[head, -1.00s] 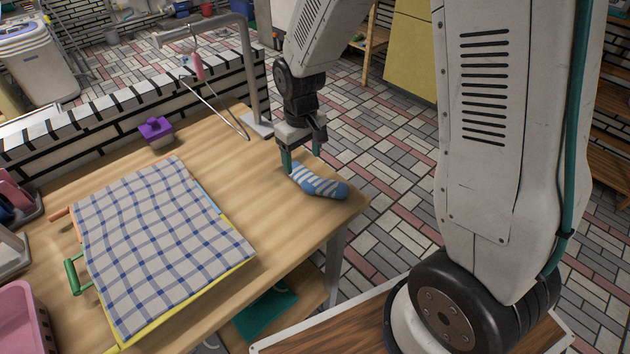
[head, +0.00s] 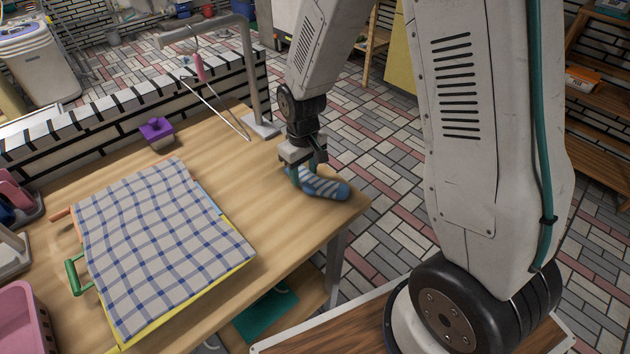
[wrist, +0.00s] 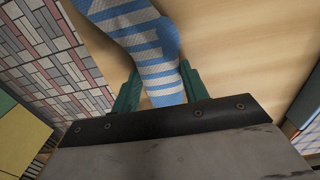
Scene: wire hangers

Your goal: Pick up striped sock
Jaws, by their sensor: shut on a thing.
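The blue and white striped sock (head: 325,188) lies on the wooden table (head: 262,228) near its right corner. My gripper (head: 305,180) is down at the sock's left end, and its green fingers are shut on that end. In the wrist view the striped sock (wrist: 148,42) runs up from between the fingers of my gripper (wrist: 158,88), one finger on each side of it. The sock's far end is cut off at the top of the wrist view. In the head view the sock still appears to rest on the tabletop.
A checkered cloth (head: 155,240) lies over a yellow-edged board left of the sock. A purple-topped container (head: 156,130) and a metal stand (head: 262,122) with a wire hanger (head: 222,108) are behind. The table's right edge is close to the sock.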

